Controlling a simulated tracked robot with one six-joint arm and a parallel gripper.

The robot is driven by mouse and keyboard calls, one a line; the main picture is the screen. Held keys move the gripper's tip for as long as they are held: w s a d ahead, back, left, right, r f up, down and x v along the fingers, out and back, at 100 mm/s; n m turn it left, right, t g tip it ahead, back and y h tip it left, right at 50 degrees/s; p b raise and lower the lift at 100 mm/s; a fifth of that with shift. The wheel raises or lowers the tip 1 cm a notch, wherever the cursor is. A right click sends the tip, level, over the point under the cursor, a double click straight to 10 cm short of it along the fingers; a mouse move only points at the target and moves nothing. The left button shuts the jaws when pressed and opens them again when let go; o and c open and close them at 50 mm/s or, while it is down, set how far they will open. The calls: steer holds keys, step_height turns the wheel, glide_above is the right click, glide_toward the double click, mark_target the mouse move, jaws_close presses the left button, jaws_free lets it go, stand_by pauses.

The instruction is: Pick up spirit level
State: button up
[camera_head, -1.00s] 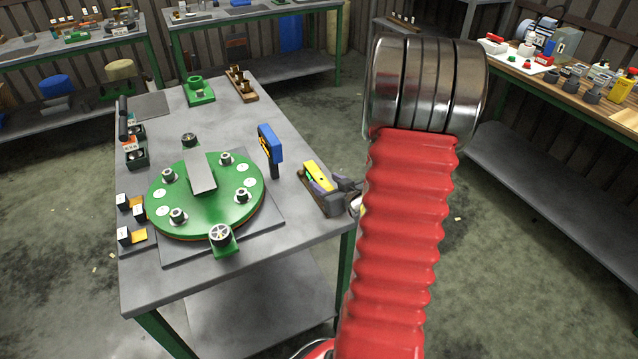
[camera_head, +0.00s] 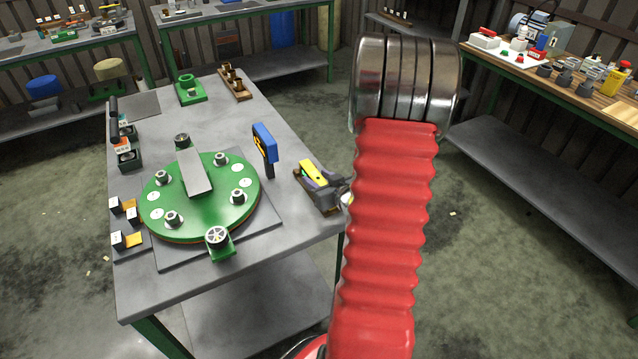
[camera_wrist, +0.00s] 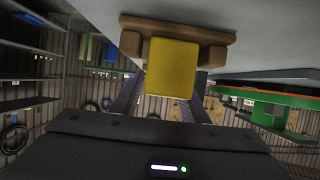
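The yellow spirit level (camera_head: 312,172) sits in a brown wooden holder (camera_head: 302,180) at the right edge of the grey workbench. My gripper (camera_head: 318,186) is at the near end of the level and hides part of it. In the wrist view the level's yellow end (camera_wrist: 171,70) faces the camera, with the brown holder (camera_wrist: 225,38) around its far part. The dark fingers (camera_wrist: 167,92) stand on either side of the level, apart from each other. Whether they touch it cannot be told.
A green round disc assembly (camera_head: 200,205) lies on the workbench (camera_head: 235,285), left of the level. A blue and yellow upright tool (camera_head: 264,145) stands between them. Brown and green holders are at the back. Open floor lies right of the bench.

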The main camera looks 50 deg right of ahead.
mark_target(318, 178)
jaws_close()
stand_by(0.5)
steer(key=shift+r, duration=5.05)
